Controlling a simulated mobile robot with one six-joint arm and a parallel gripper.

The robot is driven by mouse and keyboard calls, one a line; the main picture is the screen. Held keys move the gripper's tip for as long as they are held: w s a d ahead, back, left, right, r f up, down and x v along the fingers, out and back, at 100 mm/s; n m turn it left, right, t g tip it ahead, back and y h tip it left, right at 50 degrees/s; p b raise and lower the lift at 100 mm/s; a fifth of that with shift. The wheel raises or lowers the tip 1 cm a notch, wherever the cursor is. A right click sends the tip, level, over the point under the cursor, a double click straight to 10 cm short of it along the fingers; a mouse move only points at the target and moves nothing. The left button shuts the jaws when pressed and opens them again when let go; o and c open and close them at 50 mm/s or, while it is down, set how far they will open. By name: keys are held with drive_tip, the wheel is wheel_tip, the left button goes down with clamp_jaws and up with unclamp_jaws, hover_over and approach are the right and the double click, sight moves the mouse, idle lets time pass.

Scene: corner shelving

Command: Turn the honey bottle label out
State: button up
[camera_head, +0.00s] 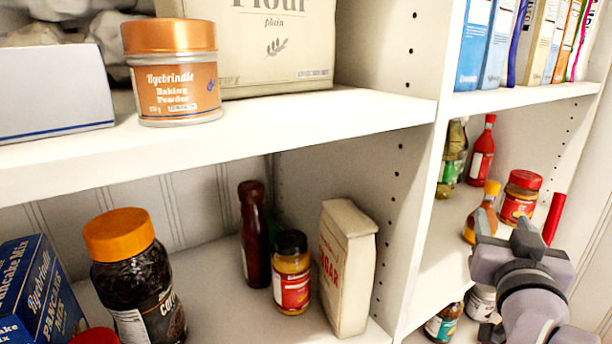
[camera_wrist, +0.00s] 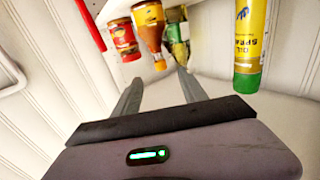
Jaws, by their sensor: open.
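The honey bottle (camera_head: 482,214) is an amber bottle with an orange-yellow cap, upright on the middle shelf of the right bay. Its lower part is partly hidden by my gripper in the head view. In the wrist view the honey bottle (camera_wrist: 149,32) appears upside down, beyond the fingertips, with part of a label showing on it. My gripper (camera_head: 506,232) is in front of that shelf, at the bottle's lower right in the head view. Its two fingers (camera_wrist: 158,82) are spread with nothing between them.
A red-lidded jar (camera_head: 521,196) stands right beside the honey bottle. A green-labelled bottle (camera_head: 453,158) and a red sauce bottle (camera_head: 482,152) stand behind. A yellow oil spray can (camera_wrist: 250,42) is near in the wrist view. The upright divider (camera_head: 425,200) bounds the bay's left.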

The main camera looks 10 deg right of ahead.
sight(495, 190)
drive_tip(key=p+x, duration=0.4)
drive_tip(key=r+p+x, duration=0.1)
drive_tip(key=p, duration=0.2)
drive_tip(key=shift+w+d, duration=0.3)
drive_tip(key=shift+w+d+p, duration=0.25)
drive_tip(key=shift+w+p, duration=0.05)
drive_tip(key=shift+p, duration=0.7)
drive_tip(key=p+x, duration=0.2)
drive_tip(key=p, duration=0.2)
drive_tip(key=shift+w+d+p, duration=0.15)
drive_tip(key=shift+w+p, duration=0.1)
drive_tip(key=shift+p, duration=0.05)
drive_tip(key=x, duration=0.4)
drive_tip(key=f+x, duration=0.1)
drive_tip(key=x, duration=0.1)
drive_tip(key=shift+w+f, duration=0.1)
drive_tip(key=shift+w, duration=0.1)
drive_tip(key=shift+c, duration=0.2)
clamp_jaws()
